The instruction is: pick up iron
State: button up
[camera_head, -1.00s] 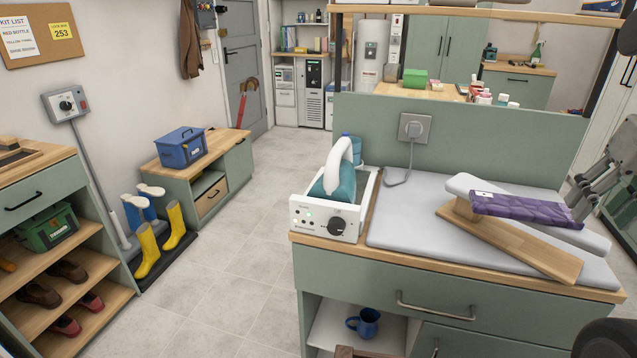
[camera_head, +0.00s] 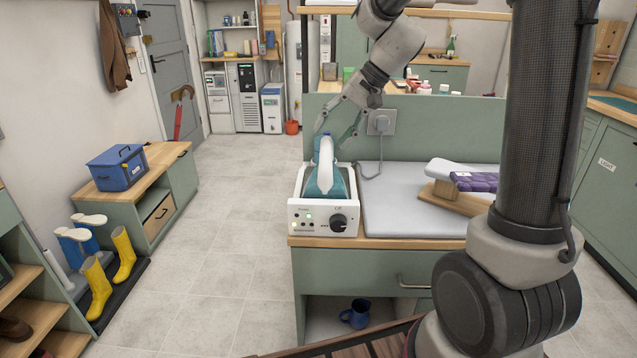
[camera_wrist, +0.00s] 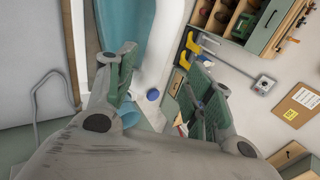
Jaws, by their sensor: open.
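The teal and white iron (camera_head: 325,181) rests in its white station (camera_head: 310,219), which has a black knob and lit buttons on its front, at the left end of the counter. My gripper (camera_head: 336,130) is open and empty, pointing down at the upper rear of the iron, with a finger to either side. In the wrist view, the iron's teal body (camera_wrist: 122,35) and white handle (camera_wrist: 163,45) lie ahead of my open gripper (camera_wrist: 163,88). I cannot tell whether the fingers touch the handle.
A grey ironing pad (camera_head: 400,210) lies right of the station, with a sleeve board (camera_head: 452,197) and purple cloth (camera_head: 477,181) on it. A cord runs to a wall socket (camera_head: 381,122) on the green panel behind.

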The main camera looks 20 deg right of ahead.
aim_at(329, 140)
jog(key=x, duration=0.4)
jog(key=shift+s+d+f, duration=0.1)
jog(key=shift+s+f, duration=0.05)
jog(key=shift+f, duration=0.4)
grip_shut()
jog(key=shift+r, duration=0.1)
